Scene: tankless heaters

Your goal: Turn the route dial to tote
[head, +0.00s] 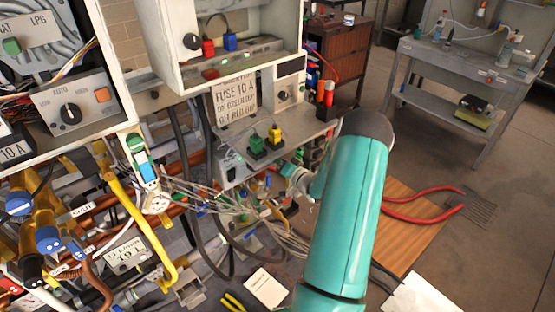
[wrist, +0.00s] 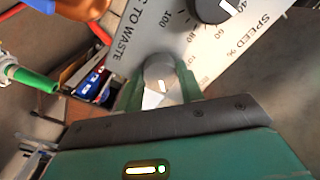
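In the wrist view a grey dial (wrist: 160,72) with a white pointer sits on a pale panel (wrist: 150,28), near lettering that reads "TO WASTE". I take it for the route dial. My gripper (wrist: 162,88) has one green finger on each side of this dial. The fingers are close to its sides, but I cannot tell whether they press on it. The pointer runs toward the gripper, and the lettering at that end is hidden. In the head view my teal arm covers the gripper, and I cannot make out the dial there.
A dark speed dial (wrist: 212,8) with a number scale sits close by on the same panel. A green-ended hose (wrist: 35,80) is at the left. In the head view, a heater cabinet (head: 66,111) and loose wires stand left; a grey workbench (head: 450,65) stands back right.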

